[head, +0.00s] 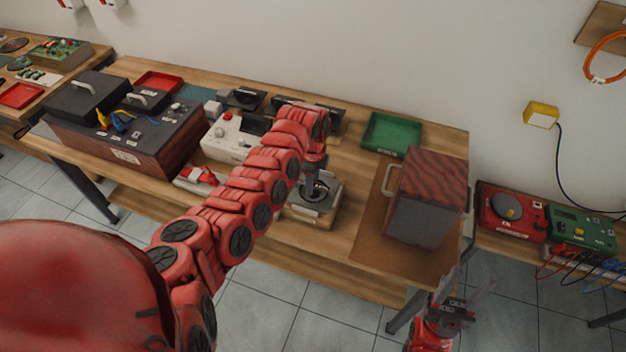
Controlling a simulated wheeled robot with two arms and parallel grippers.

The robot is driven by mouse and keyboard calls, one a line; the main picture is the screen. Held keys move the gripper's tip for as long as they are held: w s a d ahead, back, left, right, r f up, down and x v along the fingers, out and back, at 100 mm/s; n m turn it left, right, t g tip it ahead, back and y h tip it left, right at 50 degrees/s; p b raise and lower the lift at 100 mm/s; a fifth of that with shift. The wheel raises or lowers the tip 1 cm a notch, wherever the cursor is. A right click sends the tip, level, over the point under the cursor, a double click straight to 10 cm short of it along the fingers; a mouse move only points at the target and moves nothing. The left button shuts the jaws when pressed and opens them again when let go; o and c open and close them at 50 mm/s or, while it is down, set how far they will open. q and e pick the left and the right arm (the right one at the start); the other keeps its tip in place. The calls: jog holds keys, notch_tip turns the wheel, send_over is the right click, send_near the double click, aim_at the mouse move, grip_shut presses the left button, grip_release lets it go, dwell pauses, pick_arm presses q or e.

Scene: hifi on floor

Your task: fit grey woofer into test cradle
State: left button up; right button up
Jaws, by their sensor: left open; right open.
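A pale box-like stand, seemingly the test cradle (326,215), sits near the front edge of the middle of the bench. A dark grey round part, seemingly the woofer (326,190), shows at its top; I cannot tell whether it is fully seated. My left gripper (312,186) points down right over this round part, with its fingers open; whether they touch it is unclear. My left arm hides the cradle's left and rear side. My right gripper (466,292) is open and empty, low at the bench's front right corner, away from the cradle.
A wood-grained speaker cabinet (432,180) stands on a brown mat (367,222) at right. A green tray (391,134) lies behind. A white device (232,135) and a large dark console (120,150) stand at left. Dark units (243,98) line the back.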

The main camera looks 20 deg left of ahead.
pick_arm(q)
jog(key=shift+r, duration=0.1)
notch_tip(320, 180, up, 17)
jog(key=b, duration=0.3)
jog(key=shift+r, duration=0.15)
notch_tip(320, 180, up, 8)
jog(key=p, duration=0.5)
dwell(0.4)
